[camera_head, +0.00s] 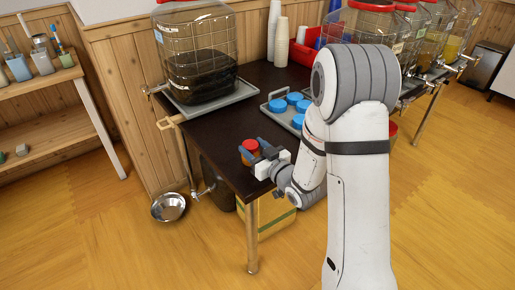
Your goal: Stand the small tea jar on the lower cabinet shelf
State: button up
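The small tea jar (250,157), with a red lid and an amber-brown body, is near the front left corner of the dark table. My gripper (254,149) is at the jar, with its blue fingers on either side of it. I cannot tell whether the fingers touch the jar or whether it rests on the table. A wooden shelf unit stands at the far left. Its lower shelf (60,140) holds a few small objects at its left end, and the rest of it in view is bare.
A large tapped jar (200,62) of dark liquid stands on a tray behind my gripper. A tray (270,108) with several blue-lidded jars is right of it. A metal bowl (169,207) lies on the floor left of the table. Open floor lies between table and shelves.

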jog(key=o, duration=0.3)
jog(key=shift+o, duration=0.2)
